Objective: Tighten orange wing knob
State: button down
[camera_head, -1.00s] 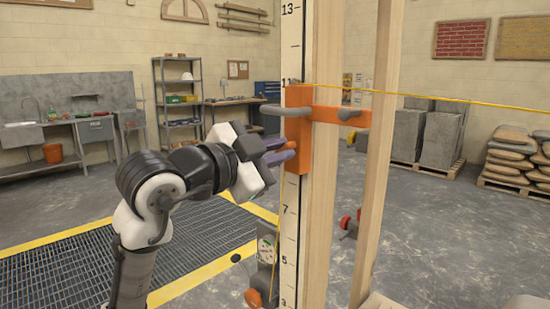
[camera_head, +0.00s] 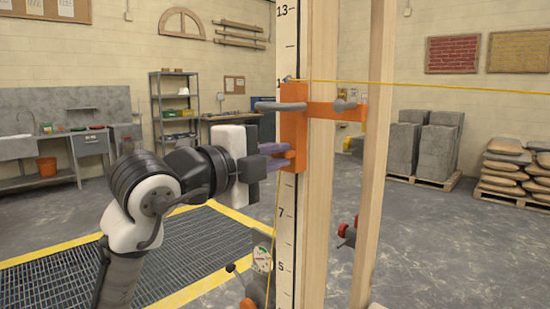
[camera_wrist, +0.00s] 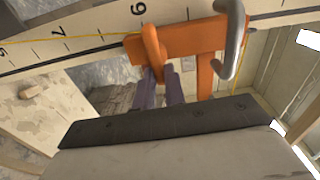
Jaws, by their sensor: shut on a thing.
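The orange clamp bracket (camera_head: 293,112) sits on the numbered white staff beside the wooden posts, with a grey curved handle (camera_head: 281,106) across its upper part. The orange wing knob (camera_head: 284,154) is low on the bracket's left side, partly hidden by the fingers. My gripper (camera_head: 275,156) reaches it from the left, its purple fingers shut on the knob. In the wrist view, the wing knob (camera_wrist: 153,52) sticks out in front of the bracket (camera_wrist: 190,38), at the tips of my gripper (camera_wrist: 161,80). The exact contact is hard to see.
A yellow string (camera_head: 430,86) runs right from the top of the bracket. Tall wooden posts (camera_head: 373,160) stand just right of the staff. A floor grate (camera_head: 130,255) with yellow edges lies at left. Block and sack pallets (camera_head: 515,170) stand behind at right.

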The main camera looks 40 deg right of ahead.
jog(key=shift+w+a+r, duration=0.1)
jog(key=shift+w+r, duration=0.1)
jog(key=shift+w, duration=0.15)
jog(key=c, duration=1.6)
grip_release()
jog(key=shift+o, duration=1.1)
jog(key=shift+f, duration=0.2)
jog(key=shift+s, duration=0.1)
jog(key=s+a+b, duration=0.1)
jog(key=a+b, duration=0.1)
jog(key=a, duration=1.1)
jog(key=shift+a+b, duration=0.3)
jog(key=shift+a, duration=0.05)
